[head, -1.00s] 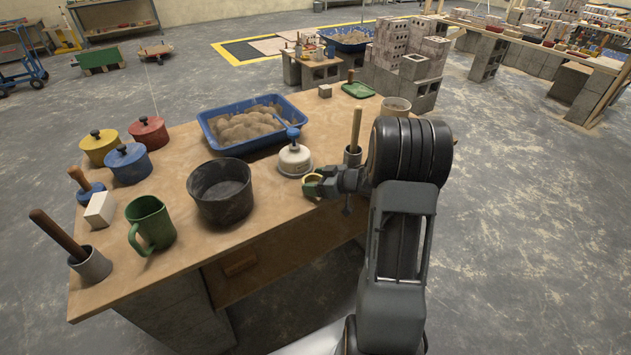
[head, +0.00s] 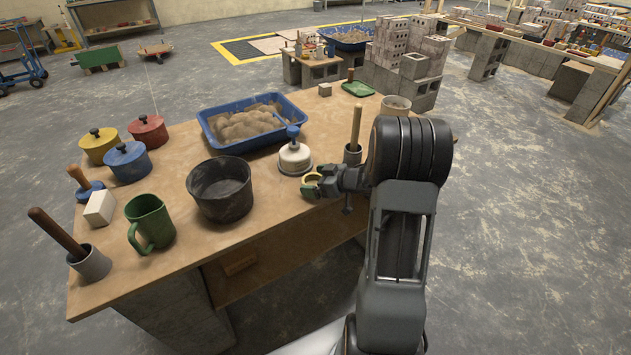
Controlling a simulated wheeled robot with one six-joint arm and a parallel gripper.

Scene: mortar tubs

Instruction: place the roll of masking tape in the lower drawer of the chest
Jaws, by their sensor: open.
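A small tan ring, which looks like the roll of masking tape (head: 309,179), is on the wooden table near its front right edge. My gripper (head: 317,182) is at this ring from the right, its fingers open close around it; I cannot tell whether they touch it. A green patch shows just below the ring. The chest shows under the tabletop, with a brown drawer front (head: 290,262) with a wooden handle (head: 239,263). That drawer looks shut. A lower drawer cannot be made out; my arm and the tabletop hide part of the front.
A black bucket (head: 220,190) and a green jug (head: 150,223) stand to the left. A blue tub of mortar (head: 250,123) is behind. A grey cup with a wooden handle (head: 353,153) is close to my wrist.

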